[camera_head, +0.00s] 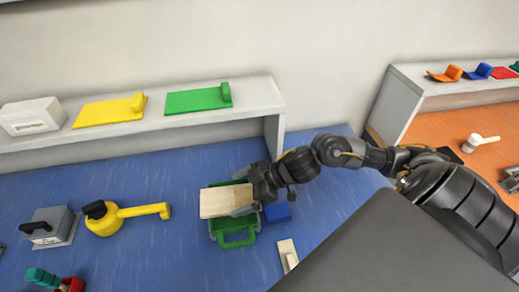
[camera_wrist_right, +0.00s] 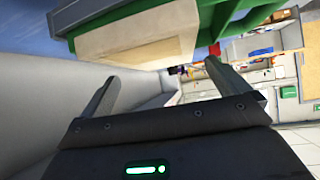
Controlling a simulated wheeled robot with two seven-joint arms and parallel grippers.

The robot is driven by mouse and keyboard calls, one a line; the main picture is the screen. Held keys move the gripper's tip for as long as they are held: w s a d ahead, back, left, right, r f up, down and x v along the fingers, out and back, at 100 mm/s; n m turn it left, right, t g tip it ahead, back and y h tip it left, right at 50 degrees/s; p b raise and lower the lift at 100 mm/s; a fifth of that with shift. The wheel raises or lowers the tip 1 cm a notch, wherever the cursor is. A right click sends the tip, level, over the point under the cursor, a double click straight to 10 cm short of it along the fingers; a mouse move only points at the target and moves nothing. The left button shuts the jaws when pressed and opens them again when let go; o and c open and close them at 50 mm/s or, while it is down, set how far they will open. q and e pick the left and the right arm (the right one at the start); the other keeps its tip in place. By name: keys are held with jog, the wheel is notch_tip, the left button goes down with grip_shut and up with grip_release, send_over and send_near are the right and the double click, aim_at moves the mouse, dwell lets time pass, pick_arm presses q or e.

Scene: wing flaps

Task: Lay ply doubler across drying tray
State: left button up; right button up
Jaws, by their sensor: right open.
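The ply doubler, a pale wooden rectangle (camera_head: 226,201), lies across the green drying tray (camera_head: 234,239) on the blue bench. Green rim and a handle show behind and in front of it. In the right wrist view the pale wood (camera_wrist_right: 135,42) and the green tray (camera_wrist_right: 235,12) fill the top of the picture. My right gripper (camera_head: 250,203) is at the right end of the ply. In the wrist view its two fingers (camera_wrist_right: 118,92) are spread apart with a gap between them, just beside the wood. My left gripper does not show.
A yellow tool (camera_head: 128,213) and a grey device (camera_head: 50,227) stand at left. A white shelf (camera_head: 165,125) holds yellow and green pieces. Bench between yellow tool and tray is clear.

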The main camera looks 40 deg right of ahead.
jog(key=b+v, duration=0.2)
jog(key=v, duration=0.8)
jog(key=shift+s, duration=0.2)
jog(key=shift+d, duration=0.1)
jog(key=shift+w, duration=0.1)
